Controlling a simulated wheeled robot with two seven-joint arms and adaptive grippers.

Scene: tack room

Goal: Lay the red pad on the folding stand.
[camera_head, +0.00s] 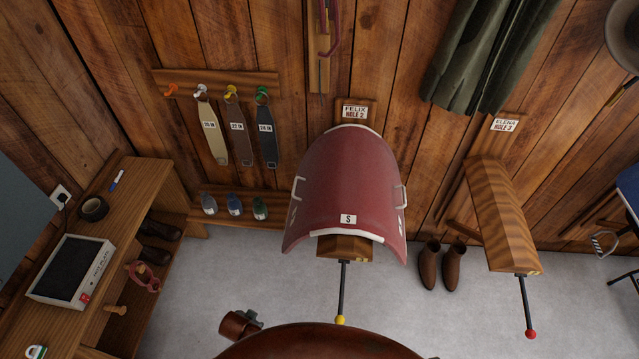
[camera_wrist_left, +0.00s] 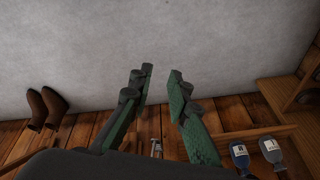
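The red pad (camera_head: 350,185) lies curved over a wooden wall rack (camera_head: 343,247) under the FELIX HOLE 2 sign. It has white edging, a white loop on each side and an S label. My left gripper (camera_wrist_left: 158,72) shows in the left wrist view, with its green and dark fingers apart and nothing between them. It is not in the head view, and the pad is not recognisable in the wrist view. My right gripper is not in view. A dark blue piece with black legs (camera_head: 630,200) is cut off at the right edge; I cannot tell whether it is the folding stand.
An empty wooden rack (camera_head: 500,215) with a red-tipped rod juts out at right. Brown boots (camera_head: 440,265) stand between the racks. A wooden bench (camera_head: 130,215) stands at left. A large brown rounded thing (camera_head: 320,342) fills the bottom middle.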

